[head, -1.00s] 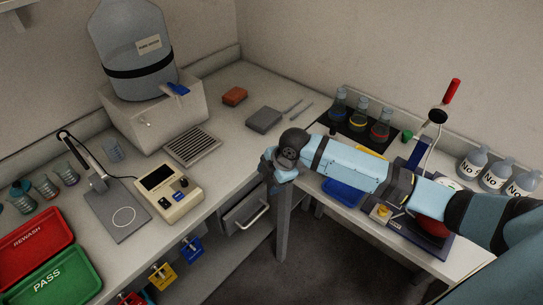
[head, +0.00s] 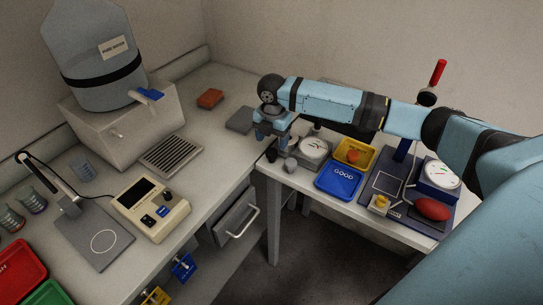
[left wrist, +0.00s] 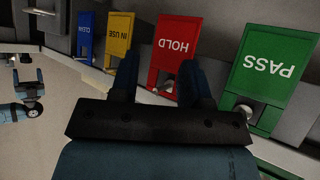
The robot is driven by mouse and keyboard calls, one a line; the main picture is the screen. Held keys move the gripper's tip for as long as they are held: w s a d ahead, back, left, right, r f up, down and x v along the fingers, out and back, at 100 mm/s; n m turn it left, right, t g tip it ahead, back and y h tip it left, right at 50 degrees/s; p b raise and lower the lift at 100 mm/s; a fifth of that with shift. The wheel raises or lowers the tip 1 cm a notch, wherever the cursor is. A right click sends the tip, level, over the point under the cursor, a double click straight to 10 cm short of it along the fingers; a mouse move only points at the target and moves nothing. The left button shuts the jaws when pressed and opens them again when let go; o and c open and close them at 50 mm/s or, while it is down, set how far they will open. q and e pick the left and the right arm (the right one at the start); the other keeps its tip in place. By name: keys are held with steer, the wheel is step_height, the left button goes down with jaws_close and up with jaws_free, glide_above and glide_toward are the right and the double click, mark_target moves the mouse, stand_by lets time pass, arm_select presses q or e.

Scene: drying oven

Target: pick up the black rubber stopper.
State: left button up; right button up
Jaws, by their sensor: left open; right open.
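A small dark object (head: 271,155), which looks like the black rubber stopper, stands near the left end of the right-hand table. My right gripper (head: 271,140) is just above it, open, with its fingers pointing down. Whether the fingers reach around it I cannot tell. A small grey piece (head: 290,164) stands close to its right. My left gripper shows only in the left wrist view (left wrist: 162,75). It is open and empty, in front of the coloured tags.
Red HOLD (left wrist: 176,45) and green PASS (left wrist: 268,60) tags show in the left wrist view.

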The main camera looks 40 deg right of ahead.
mark_target(272, 152)
steer(key=shift+s+a+f, duration=0.15)
steer(key=shift+f, duration=1.4)
steer(key=shift+s+a+f, duration=0.1)
steer(key=shift+f, duration=1.4)
steer(key=c, duration=1)
steer(key=shift+r, duration=0.1)
step_height(272, 152, up, 24)
steer(key=p, duration=0.6)
steer(key=shift+f, duration=0.25)
